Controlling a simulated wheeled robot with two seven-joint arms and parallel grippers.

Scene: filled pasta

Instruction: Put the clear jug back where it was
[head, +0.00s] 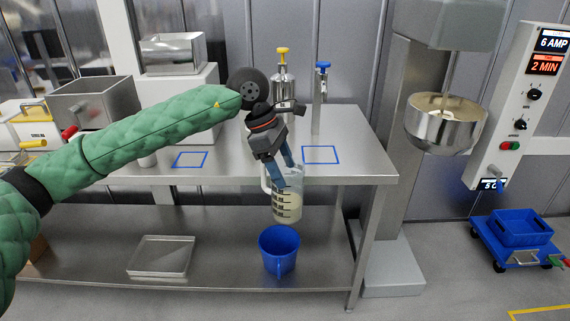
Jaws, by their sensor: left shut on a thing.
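The clear jug (288,206) has dark measuring marks and a pale content in its lower part. It looks upright or nearly so. My left gripper (280,176) is shut on it at its upper left side, near the handle, and the fingers hide part of it. The jug shows in front of the steel table's front edge, above a blue jug (279,250). Two blue outlined squares are marked on the table top, one at the left (190,160) and one at the right (320,155); both are empty. My right gripper is out of view.
Behind stand a steel dispenser with a yellow top (283,75) and a tap with a blue handle (321,85). A steel mixing bowl (446,125) hangs at the right. A clear flat tray (162,256) lies on the lower shelf. A blue crate on a cart (518,230) stands far right.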

